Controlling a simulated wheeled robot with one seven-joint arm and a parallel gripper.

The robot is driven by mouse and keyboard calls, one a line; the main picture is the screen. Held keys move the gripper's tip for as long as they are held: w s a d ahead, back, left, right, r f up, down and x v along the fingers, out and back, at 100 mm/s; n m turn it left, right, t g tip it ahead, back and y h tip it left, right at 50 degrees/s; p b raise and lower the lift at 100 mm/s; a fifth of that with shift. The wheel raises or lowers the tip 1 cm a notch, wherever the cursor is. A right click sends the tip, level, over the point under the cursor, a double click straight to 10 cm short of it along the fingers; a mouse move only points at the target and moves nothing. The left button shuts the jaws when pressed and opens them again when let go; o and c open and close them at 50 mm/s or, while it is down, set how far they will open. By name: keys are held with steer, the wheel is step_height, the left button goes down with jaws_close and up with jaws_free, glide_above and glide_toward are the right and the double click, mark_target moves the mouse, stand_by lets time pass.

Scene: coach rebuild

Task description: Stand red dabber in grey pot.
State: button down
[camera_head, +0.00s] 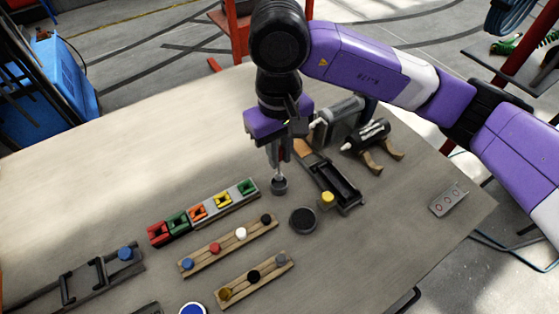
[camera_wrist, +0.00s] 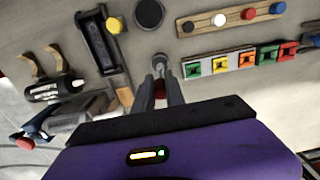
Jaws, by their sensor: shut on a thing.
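My gripper (camera_head: 279,162) points down above the middle of the table, with its fingers closed on a slim tool, the red dabber. A bit of its red part (camera_wrist: 160,89) shows between the fingers in the wrist view; the fingers hide most of the rest. The small round grey pot (camera_head: 279,187) stands directly below the fingertips. It also shows just beyond the fingertips in the wrist view (camera_wrist: 159,60). The dabber's lower end meets the pot's mouth in the head view; I cannot tell whether it is inside or just above.
A dark round disc (camera_head: 302,221) lies in front of the pot. A black tray-like holder (camera_head: 334,185) with a yellow knob is close on the right. Wooden racks of coloured knobs (camera_head: 229,247) and a row of coloured blocks (camera_head: 203,210) are to the left.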

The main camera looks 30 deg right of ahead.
mark_target(280, 175)
steer(key=shift+f+p, duration=0.3)
steer(key=shift+f, duration=1.65)
steer(key=shift+f, duration=0.15)
steer(key=c, duration=1.4)
jaws_free()
step_height(280, 175, up, 12)
steer(key=b, duration=0.3)
steer(key=shift+r, duration=0.2)
